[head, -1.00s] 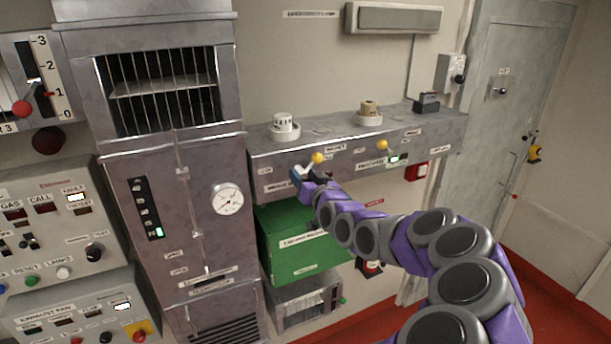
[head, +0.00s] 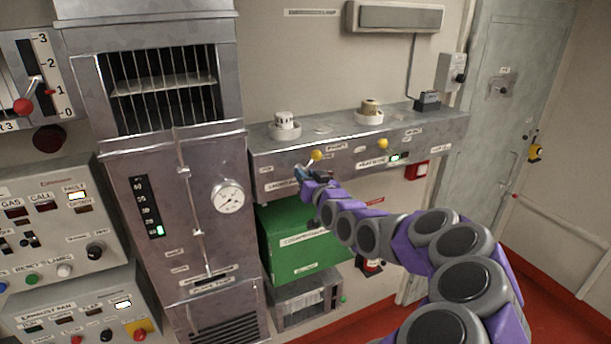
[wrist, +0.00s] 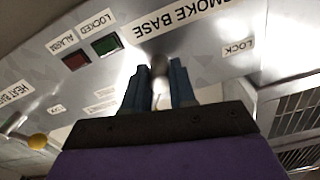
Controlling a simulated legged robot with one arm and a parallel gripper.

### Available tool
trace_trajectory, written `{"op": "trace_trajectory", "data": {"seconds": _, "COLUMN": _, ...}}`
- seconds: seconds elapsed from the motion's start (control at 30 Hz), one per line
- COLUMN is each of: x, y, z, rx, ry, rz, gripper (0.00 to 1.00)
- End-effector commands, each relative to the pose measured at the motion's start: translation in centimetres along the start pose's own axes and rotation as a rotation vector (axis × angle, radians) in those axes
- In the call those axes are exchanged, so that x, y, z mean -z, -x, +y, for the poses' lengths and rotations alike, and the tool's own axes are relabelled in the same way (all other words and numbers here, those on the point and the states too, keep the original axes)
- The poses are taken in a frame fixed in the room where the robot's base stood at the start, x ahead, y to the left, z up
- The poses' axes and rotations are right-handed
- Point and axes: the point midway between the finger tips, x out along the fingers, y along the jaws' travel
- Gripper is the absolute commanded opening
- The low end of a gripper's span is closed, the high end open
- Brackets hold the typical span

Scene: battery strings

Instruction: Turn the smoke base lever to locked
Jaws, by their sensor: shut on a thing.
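The smoke base lever has a yellow ball knob (head: 316,155) on the left part of the grey shelf front. My gripper (head: 303,174) is at this lever, just below and left of the knob. In the wrist view my gripper (wrist: 158,88) has its two blue-grey fingers closed around a pale, blurred lever shaft (wrist: 158,68), below the SMOKE BASE label (wrist: 182,22). A LOCK label (wrist: 238,48) is to the right. The green LOCKED lamp (wrist: 106,45) and red ALARM lamp (wrist: 76,61) look dark. The lever's pivot is hard to make out.
The heat base lever's yellow knob (head: 383,144) is to the right, near a lit green lamp (head: 394,156); the knob also shows in the wrist view (wrist: 38,141). Detectors stand on the shelf top (head: 325,128). A green box (head: 300,243) sits below; a grey cabinet (head: 150,200) is left.

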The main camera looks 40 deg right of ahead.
Motion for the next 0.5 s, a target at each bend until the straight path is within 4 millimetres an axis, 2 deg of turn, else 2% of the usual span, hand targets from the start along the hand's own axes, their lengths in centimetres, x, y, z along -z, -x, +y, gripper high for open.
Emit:
{"op": "trace_trajectory", "data": {"seconds": 0.3, "x": 0.25, "y": 0.09, "z": 0.21, "rx": -0.004, "ry": 0.011, "rz": 0.007, "gripper": 0.0}}
{"op": "trace_trajectory", "data": {"seconds": 0.5, "x": 0.13, "y": 0.15, "z": 0.29, "rx": -0.004, "ry": 0.077, "rz": 0.009, "gripper": 0.0}}
